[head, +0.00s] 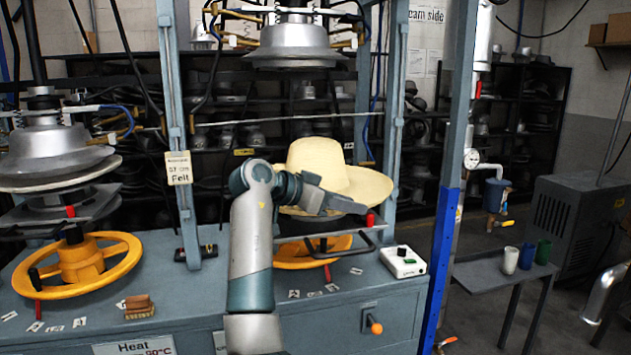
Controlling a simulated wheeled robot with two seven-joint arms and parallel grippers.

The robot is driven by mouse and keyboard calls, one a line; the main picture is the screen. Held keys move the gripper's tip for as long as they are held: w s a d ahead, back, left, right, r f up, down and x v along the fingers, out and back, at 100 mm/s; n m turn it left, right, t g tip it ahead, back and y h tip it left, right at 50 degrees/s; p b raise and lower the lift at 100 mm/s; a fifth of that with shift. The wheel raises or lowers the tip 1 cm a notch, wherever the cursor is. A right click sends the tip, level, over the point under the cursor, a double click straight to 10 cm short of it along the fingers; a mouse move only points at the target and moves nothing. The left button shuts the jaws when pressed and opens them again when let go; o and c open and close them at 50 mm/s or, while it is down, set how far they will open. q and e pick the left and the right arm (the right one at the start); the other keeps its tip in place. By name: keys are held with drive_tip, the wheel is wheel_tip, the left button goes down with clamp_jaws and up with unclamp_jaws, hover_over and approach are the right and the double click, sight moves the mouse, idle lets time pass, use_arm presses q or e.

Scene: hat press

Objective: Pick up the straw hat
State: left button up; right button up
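The pale straw hat (318,157) has a rounded crown and a wide brim. It sits crown up at the middle of the press, beneath the upper metal press head (293,45). The wrist and fingers cover part of the brim. I cannot tell whether the fingers touch or hold the brim, or how far apart they are.
An orange handwheel (78,262) stands on the grey press bench at left. A black bar handle (335,247) and a white control box (402,261) are near the hat. Grey posts (392,110) flank it. A blue-and-grey post (450,190) stands further right, before a small table with cups (527,256).

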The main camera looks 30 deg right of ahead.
clamp_jaws()
drive_tip(key=shift+r, duration=0.15)
